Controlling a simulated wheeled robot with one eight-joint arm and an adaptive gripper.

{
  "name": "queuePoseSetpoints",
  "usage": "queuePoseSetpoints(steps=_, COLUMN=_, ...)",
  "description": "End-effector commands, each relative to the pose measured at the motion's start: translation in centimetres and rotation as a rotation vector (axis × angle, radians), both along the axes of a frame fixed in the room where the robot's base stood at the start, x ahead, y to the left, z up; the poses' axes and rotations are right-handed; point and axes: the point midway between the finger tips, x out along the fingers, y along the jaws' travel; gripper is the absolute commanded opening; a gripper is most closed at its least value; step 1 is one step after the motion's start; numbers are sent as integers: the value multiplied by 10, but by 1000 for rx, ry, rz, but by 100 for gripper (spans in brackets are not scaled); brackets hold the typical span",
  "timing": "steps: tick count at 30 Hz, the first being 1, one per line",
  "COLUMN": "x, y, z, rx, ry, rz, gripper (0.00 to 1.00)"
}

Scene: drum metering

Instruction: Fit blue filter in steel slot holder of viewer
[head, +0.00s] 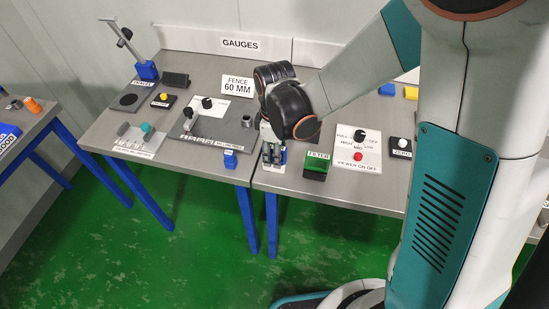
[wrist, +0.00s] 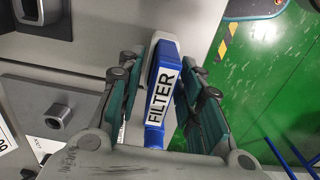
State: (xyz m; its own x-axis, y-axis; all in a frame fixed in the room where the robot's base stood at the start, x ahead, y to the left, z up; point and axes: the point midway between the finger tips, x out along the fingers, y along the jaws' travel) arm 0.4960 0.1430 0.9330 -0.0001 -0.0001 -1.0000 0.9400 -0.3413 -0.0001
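The blue filter (wrist: 160,95), with a white FILTER label, lies between the two teal-padded fingers of my gripper (wrist: 168,62) in the wrist view. The pads converge on both its sides near the fingertips and look closed on it. A pale rounded piece shows around its far end; I cannot tell whether this is a holder. In the head view my gripper (head: 272,156) points down at the front edge, near the gap between the two tables, with a little blue showing between its fingers.
A green FILTER block (head: 317,165) stands right of my gripper, before the viewer switch panel (head: 358,148). Open floor lies in front.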

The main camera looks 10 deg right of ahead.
Motion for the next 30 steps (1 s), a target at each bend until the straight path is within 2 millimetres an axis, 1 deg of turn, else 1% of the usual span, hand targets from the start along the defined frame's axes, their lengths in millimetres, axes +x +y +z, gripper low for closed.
queuePoseSetpoints(steps=2, x=0, y=0, z=0, rx=0, ry=0, rz=0, gripper=33)
queuePoseSetpoints(steps=3, x=0, y=0, z=0, rx=0, ry=0, rz=0, gripper=29)
queuePoseSetpoints(steps=5, x=0, y=0, z=0, rx=0, ry=0, rz=0, gripper=15)
queuePoseSetpoints(steps=6, x=0, y=0, z=0, rx=0, ry=0, rz=0, gripper=6)
queuePoseSetpoints(steps=7, x=0, y=0, z=0, rx=0, ry=0, rz=0, gripper=0)
queuePoseSetpoints(steps=16, x=0, y=0, z=2, rx=0, ry=0, rz=0, gripper=0)
queuePoseSetpoints(steps=30, x=0, y=0, z=14, rx=0, ry=0, rz=0, gripper=0)
